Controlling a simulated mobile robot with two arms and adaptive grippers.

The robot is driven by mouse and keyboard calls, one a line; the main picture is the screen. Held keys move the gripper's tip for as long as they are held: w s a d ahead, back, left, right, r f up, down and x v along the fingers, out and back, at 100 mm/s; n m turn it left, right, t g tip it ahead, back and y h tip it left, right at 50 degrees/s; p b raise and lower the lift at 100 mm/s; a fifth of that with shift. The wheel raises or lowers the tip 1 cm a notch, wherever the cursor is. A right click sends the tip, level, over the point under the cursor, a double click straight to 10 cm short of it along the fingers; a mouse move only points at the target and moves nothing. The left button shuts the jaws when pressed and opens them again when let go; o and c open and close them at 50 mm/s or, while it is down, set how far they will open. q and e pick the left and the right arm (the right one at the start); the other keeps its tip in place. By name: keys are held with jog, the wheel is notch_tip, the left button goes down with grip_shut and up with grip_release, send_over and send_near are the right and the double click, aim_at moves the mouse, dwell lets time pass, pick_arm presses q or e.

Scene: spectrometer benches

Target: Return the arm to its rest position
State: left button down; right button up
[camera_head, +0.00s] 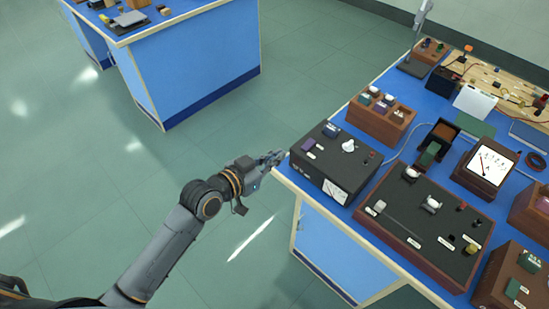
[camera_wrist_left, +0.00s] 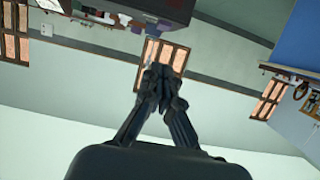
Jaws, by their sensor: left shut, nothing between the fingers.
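My left arm (camera_head: 170,250) reaches in from the lower left in the head view. Its gripper (camera_head: 275,157) is at the left corner of the blue bench, close to the black instrument box (camera_head: 336,160). I cannot tell whether they touch. In the left wrist view the gripper (camera_wrist_left: 160,82) has its fingers together with nothing between them. Behind it are wall, window-like panels and a dark bench edge. My right gripper is not in view.
The blue bench (camera_head: 296,177) on the right carries wooden boxes, a large black panel (camera_head: 425,225) and a white meter (camera_head: 488,163). Another blue bench (camera_head: 190,62) stands at the upper left. Open green floor (camera_head: 100,190) lies between and left of them.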

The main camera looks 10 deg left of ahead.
pick_arm(q)
jog(key=shift+s, duration=0.1)
dwell(0.3)
jog(key=shift+a, duration=0.1)
jog(key=s+a+f+n+g+y, duration=0.1)
jog(key=s+a+f+y, duration=0.2)
jog(key=f, duration=0.7)
jog(key=s+a+f+n+g+y, duration=0.1)
jog(key=s+a+f+n+g, duration=0.2)
jog(key=f, duration=0.8)
jog(key=s+a+f+y, duration=0.25)
jog(key=a+f, duration=0.25)
jog(key=f, duration=0.5)
jog(key=s+a+f+g, duration=0.2)
jog(key=s+f, duration=0.4)
jog(key=s, duration=0.5)
jog(key=s+a+f+g+y, duration=0.1)
jog(key=s+f+g, duration=0.1)
jog(key=s+f, duration=0.5)
jog(key=s+a+f+g+y, duration=0.1)
jog(key=s+f, duration=0.6)
jog(key=s, duration=1)
jog(key=shift+a+f+n+g, duration=0.2)
jog(key=shift+a+n+g, duration=0.2)
jog(key=shift+a+g, duration=0.55)
